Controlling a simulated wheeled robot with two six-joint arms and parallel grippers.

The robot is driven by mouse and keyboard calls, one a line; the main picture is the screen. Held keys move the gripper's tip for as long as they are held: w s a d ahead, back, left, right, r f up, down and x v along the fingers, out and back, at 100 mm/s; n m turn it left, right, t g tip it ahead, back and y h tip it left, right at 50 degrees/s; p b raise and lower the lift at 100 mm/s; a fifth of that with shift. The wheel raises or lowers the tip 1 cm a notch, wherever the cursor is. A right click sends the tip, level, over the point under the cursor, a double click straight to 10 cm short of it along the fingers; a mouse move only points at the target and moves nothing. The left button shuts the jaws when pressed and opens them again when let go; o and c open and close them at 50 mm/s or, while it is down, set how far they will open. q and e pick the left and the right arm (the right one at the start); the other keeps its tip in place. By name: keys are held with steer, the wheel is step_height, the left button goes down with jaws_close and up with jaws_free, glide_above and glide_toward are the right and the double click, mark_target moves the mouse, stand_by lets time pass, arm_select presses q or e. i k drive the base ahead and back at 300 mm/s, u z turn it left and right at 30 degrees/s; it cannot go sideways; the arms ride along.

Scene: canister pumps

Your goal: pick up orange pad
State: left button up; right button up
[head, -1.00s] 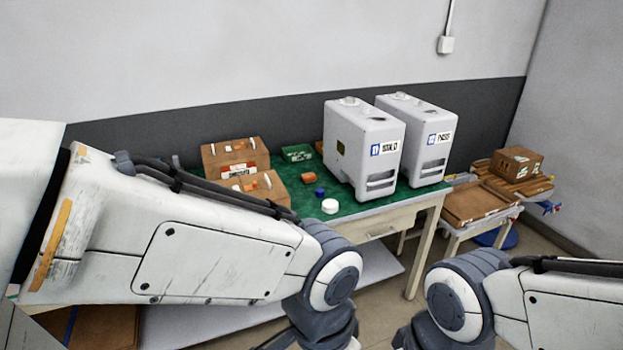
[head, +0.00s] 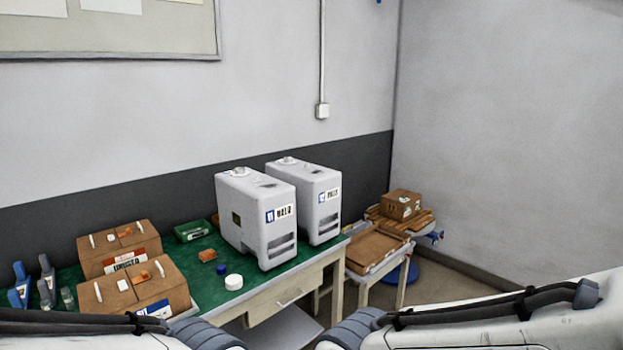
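A small orange pad (head: 207,255) lies on the green table top (head: 240,299), left of the white canister pumps and behind a blue cap. Other small orange pieces lie on the two brown boxes, one on the front box (head: 140,277) and one on the rear box (head: 126,232). The near canister pump (head: 256,220) and the far canister pump (head: 306,197) stand upright side by side on the table. Only parts of my two arms show along the bottom edge. Neither of my grippers is in the picture.
A blue cap (head: 222,269) and a white round lid (head: 233,282) sit near the table's front edge. A green tray (head: 192,230) stands at the back. Bottles (head: 20,287) stand at the far left. A side table (head: 372,254) with cartons is at the right.

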mark_target(209, 255)
steer(key=z, duration=0.65)
steer(key=i, duration=1.65)
steer(key=u, duration=1.15)
steer(key=i, duration=0.95)
steer(key=u, duration=0.2)
